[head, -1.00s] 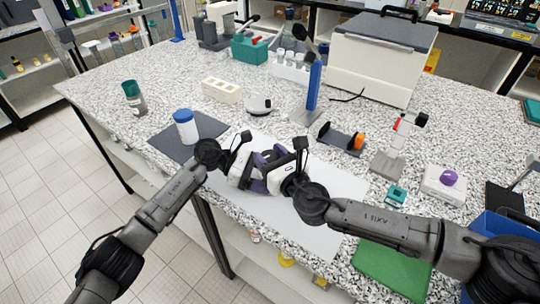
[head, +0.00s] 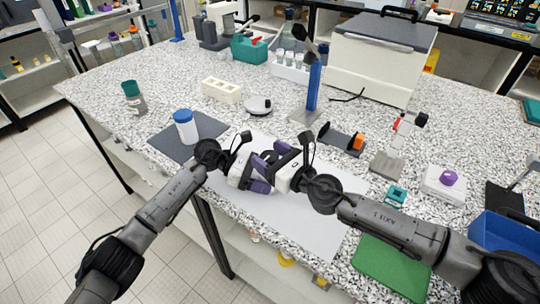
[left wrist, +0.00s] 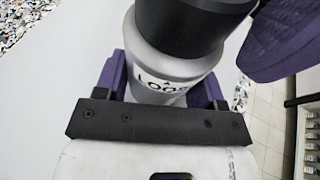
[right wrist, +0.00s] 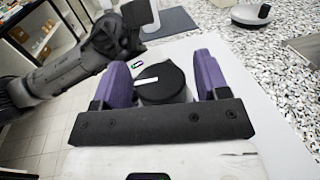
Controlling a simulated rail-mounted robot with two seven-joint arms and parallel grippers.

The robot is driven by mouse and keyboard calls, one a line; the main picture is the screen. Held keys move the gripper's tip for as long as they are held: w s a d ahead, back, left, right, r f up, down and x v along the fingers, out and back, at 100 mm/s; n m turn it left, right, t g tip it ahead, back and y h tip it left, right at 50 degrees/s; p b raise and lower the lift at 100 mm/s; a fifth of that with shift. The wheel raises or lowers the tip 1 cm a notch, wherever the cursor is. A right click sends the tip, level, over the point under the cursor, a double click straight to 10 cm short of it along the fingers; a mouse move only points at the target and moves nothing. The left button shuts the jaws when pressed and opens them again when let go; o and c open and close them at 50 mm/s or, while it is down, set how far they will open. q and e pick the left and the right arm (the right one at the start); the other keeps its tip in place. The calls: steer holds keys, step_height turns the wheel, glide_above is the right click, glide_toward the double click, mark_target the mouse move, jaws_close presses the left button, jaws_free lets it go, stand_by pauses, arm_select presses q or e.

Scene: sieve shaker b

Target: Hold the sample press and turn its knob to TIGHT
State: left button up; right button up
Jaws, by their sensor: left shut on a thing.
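The sample press shows in the left wrist view as a pale grey cylinder (left wrist: 165,70) with a black knob (left wrist: 205,22). Lettering beginning "Loo" shows on the body, with a small mark above it. My left gripper (head: 256,178) is shut on the body, its purple fingers on both sides. My right gripper (head: 272,168) has its purple fingers on either side of the knob, which shows in the right wrist view (right wrist: 162,82) with a white line on top. Gaps show between fingers and knob, so it is open. In the head view the grippers mostly hide the press.
A white sheet (head: 315,225) lies under the grippers. A white bottle with a blue cap (head: 185,127) stands on a dark mat (head: 210,125) to the left. A holder with an orange knob (head: 357,142) and a stand (head: 385,163) are behind to the right. A green mat (head: 390,268) lies front right.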

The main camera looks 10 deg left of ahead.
steer(key=shift+o, duration=0.4)
steer(key=shift+d, duration=0.1)
steer(key=v, duration=1.2)
steer(key=shift+w, duration=0.1)
steer(key=w+a+r+m+t+h, duration=0.2)
steer(key=w+a+m+t+h, duration=0.5)
steer(key=m+h, duration=0.4)
steer(key=s+a+f+m+h, duration=0.3)
steer(key=s+a+h, duration=0.3)
steer(key=s+h, duration=0.4)
steer(key=shift+t+y, duration=0.4)
steer(key=shift+y, duration=0.3)
steer(key=x, duration=0.9)
steer(key=shift+w+d+r, duration=0.15)
steer(key=shift+w+r, duration=0.15)
steer(key=shift+r, duration=0.05)
